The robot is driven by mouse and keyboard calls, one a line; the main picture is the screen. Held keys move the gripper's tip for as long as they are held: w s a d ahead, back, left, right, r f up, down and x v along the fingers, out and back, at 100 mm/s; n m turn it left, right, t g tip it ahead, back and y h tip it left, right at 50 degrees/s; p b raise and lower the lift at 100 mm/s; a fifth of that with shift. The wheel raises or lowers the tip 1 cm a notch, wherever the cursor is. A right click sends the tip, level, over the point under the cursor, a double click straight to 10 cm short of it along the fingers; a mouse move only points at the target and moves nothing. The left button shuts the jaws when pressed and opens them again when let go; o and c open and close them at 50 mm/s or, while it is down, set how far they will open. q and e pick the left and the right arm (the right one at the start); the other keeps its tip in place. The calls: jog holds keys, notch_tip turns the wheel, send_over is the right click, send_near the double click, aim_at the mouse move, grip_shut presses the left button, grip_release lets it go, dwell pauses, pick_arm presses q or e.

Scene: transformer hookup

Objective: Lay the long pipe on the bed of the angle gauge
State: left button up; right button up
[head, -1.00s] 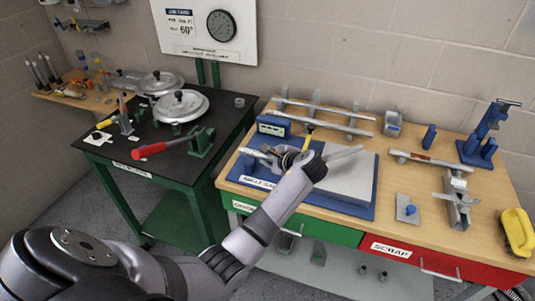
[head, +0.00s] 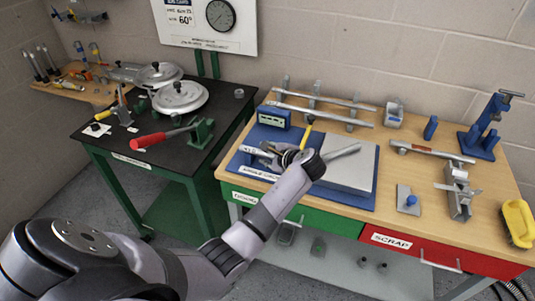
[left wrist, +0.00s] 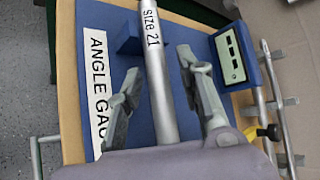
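A grey pipe labelled "size 21" (left wrist: 158,80) lies along the angle gauge (head: 350,198), a blue base with a grey plate. In the head view the pipe's bare end (head: 342,153) shows over the plate, to the right of my gripper. Its labelled end points left, beside a blue block (left wrist: 130,40). My left gripper (head: 290,156) is over the gauge. In the left wrist view its fingers (left wrist: 160,78) stand apart on both sides of the pipe, with gaps. I cannot tell whether the pipe touches the bed along its whole length. My right gripper is out of view.
Behind the gauge are a display box (head: 274,117) and a rack with pipes (head: 322,114). A yellow handle (head: 306,136) stands close behind my gripper. A clamp (head: 459,192), a blue stand (head: 480,140) and another pipe (head: 430,151) are on the right.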

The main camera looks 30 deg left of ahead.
pick_arm(q)
jog(key=shift+o, duration=0.4)
jog(key=shift+f, duration=0.1)
jog(key=v, duration=1.2)
